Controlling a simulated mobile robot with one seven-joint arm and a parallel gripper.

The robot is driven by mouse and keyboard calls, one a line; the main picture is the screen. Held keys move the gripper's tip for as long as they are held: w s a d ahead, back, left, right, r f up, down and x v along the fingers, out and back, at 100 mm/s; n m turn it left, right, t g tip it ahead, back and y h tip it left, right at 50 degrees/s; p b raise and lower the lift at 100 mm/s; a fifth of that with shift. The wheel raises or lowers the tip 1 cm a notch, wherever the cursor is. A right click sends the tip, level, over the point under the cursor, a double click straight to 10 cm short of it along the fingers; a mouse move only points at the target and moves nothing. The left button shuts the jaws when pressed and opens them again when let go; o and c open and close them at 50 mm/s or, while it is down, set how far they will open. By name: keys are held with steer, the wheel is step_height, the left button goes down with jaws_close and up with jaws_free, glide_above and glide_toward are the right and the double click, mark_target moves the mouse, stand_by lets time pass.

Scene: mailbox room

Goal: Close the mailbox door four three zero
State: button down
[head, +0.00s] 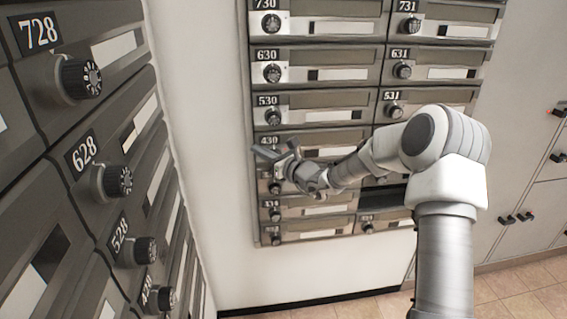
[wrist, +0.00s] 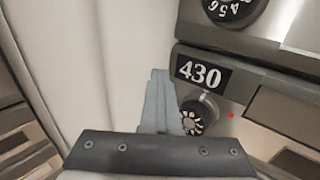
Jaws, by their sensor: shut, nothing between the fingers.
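The mailbox door 430 (head: 268,140) is in the left column of the far mailbox wall, below 530. The face looks nearly in line with the door above; I cannot tell whether a small gap remains. My gripper (head: 276,151) is in front of the left part of this door and hides much of it in the head view. In the wrist view my shut, empty fingers (wrist: 160,90) are just left of the dial, overlapping it in the picture; contact cannot be told.
Door 530 (head: 268,100) is directly above. A dark open slot (head: 384,197) shows in the right column, lower down. A second mailbox wall (head: 75,130) with protruding dials stands close on the left. A plain pale wall (head: 200,150) lies between them.

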steer(key=p+v, duration=0.2)
steer(key=v, duration=1.4)
steer(key=s+a+r+n+g+p, duration=0.1)
steer(key=s+a+r+n+g, duration=0.2)
steer(key=s+n, duration=0.2)
steer(key=s+a+r+n+g+h+p, duration=0.1)
steer(key=s+a+r+n+g+p, duration=0.1)
steer(key=s+a+r+n+g, duration=0.3)
steer(key=s+a+r+n+g+p, duration=0.1)
steer(key=s+n+g, duration=0.1)
steer(key=s+n, duration=0.4)
steer(key=s+d+r+n+t+h+p, duration=0.1)
steer(key=s+d+r+n+h+p, duration=0.1)
steer(key=s+d+r+n+h, duration=0.3)
steer(key=s+d+r+n+t+h+p, duration=0.1)
steer(key=s+d+r+n+h+p, duration=0.2)
steer(key=s+d, duration=0.5)
steer(key=s+r+n+h, duration=0.1)
steer(key=s+n+h, duration=0.1)
steer(key=s+n, duration=0.1)
steer(key=shift+s+r+n+h, duration=0.4)
steer(key=shift+s, duration=0.1)
steer(key=c, duration=1.6)
jaws_free()
